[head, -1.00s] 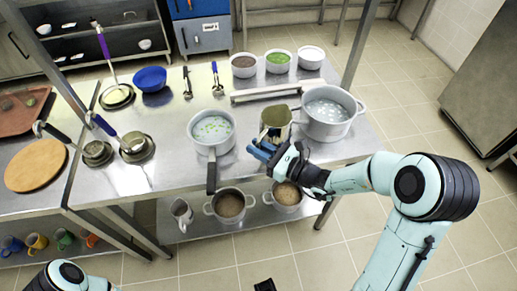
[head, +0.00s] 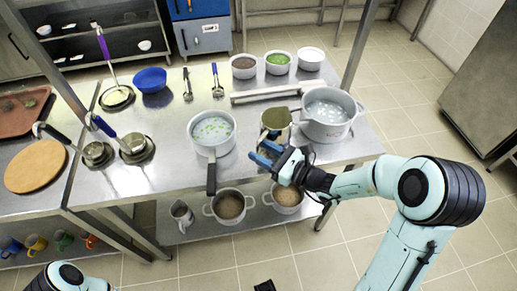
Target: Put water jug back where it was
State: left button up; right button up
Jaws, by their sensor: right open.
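The water jug, which I take to be the olive-green vessel (head: 276,118), stands upright on the steel counter (head: 290,165) between the saucepan and the large pot. My right gripper (head: 264,154) is open and empty, with its blue fingers just in front of the jug. A small gap seems to show between fingers and jug, though the wrist hides part of the counter there. My left gripper is out of view; only part of my left arm shows at the bottom left.
A large steel pot (head: 328,115) stands close right of the jug, and a saucepan (head: 211,134) with its handle forward stands left. Several bowls (head: 278,63) line the back. A metal pitcher (head: 181,213) and two pots (head: 229,206) sit on the lower shelf.

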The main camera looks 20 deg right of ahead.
jog(key=v, duration=1)
jog(key=s+a+f+n+g+h, duration=0.1)
jog(key=s+a+f+n+g, duration=0.3)
jog(key=f, duration=0.9)
jog(key=s+a+f+n+g+h, duration=0.2)
jog(key=s+a+f+n+g, duration=0.3)
jog(key=f+n, duration=0.8)
jog(key=s+a+f+n+g+h, duration=0.2)
jog(key=s+a+f+n+g, duration=0.2)
jog(key=s+f+n+g, duration=0.3)
jog(key=s+f+n, duration=0.1)
jog(key=s+f, duration=0.3)
jog(key=f, duration=0.3)
jog(key=shift+s+a+n+g, duration=0.3)
jog(key=shift+s+a+g, duration=0.05)
jog(key=shift+a+g, duration=0.05)
jog(key=shift+f, duration=0.15)
